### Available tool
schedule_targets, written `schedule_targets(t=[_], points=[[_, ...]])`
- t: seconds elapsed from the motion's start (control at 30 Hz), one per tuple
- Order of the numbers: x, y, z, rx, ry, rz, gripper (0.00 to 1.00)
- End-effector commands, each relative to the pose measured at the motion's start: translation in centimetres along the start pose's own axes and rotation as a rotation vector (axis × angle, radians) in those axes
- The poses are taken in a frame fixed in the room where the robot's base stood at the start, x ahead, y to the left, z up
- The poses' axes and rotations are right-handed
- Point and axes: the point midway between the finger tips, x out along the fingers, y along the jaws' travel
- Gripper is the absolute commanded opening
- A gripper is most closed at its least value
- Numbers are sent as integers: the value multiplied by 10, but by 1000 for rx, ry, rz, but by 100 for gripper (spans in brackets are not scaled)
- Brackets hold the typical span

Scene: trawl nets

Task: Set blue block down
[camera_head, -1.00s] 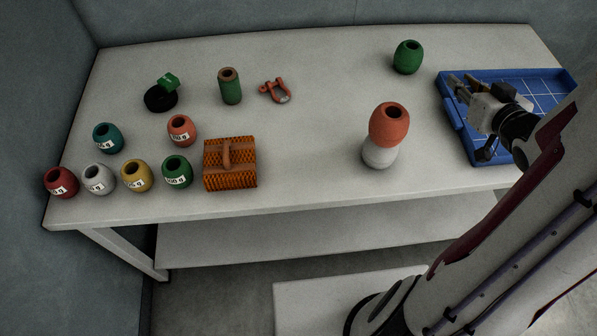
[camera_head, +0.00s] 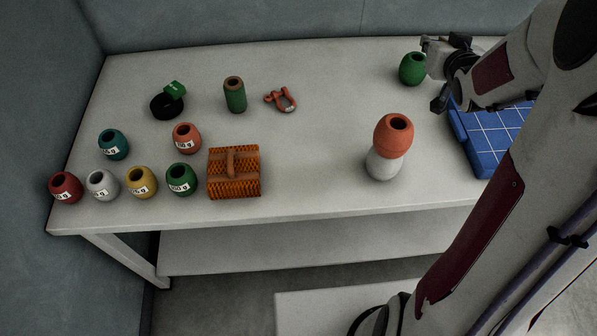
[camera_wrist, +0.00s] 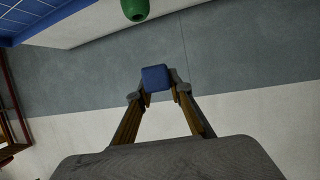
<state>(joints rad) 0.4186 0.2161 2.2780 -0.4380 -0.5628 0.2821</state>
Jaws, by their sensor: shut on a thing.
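A small blue block (camera_wrist: 156,78) shows in the wrist view between the two fingertips of my gripper (camera_wrist: 160,92), which is shut on it. In the head view my gripper (camera_head: 435,50) is at the back right of the table, close to a green barrel-shaped float (camera_head: 412,69). The blue block cannot be made out in the head view. In the wrist view the green float (camera_wrist: 135,8) is at the top edge, apart from the block.
A blue gridded tray (camera_head: 487,140) lies at the right, partly behind my arm. An orange float (camera_head: 393,135) stands on a white one (camera_head: 383,165). An orange brush-like block (camera_head: 234,186) and several labelled floats are at the left. The table (camera_head: 320,130) is clear in the middle.

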Motion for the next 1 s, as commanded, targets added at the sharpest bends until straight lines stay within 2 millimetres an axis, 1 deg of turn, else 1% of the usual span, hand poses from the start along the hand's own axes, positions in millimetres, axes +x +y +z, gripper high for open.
schedule_targets(t=[0.03, 0.1, 0.5, 1.0], points=[[2, -6, -4, 1, 1, 4, 0], [4, -11, -8, 5, 3, 14, 0], [10, -36, -21, 26, 2, 64, 0], [13, -65, -29, 50, 1, 122, 0]])
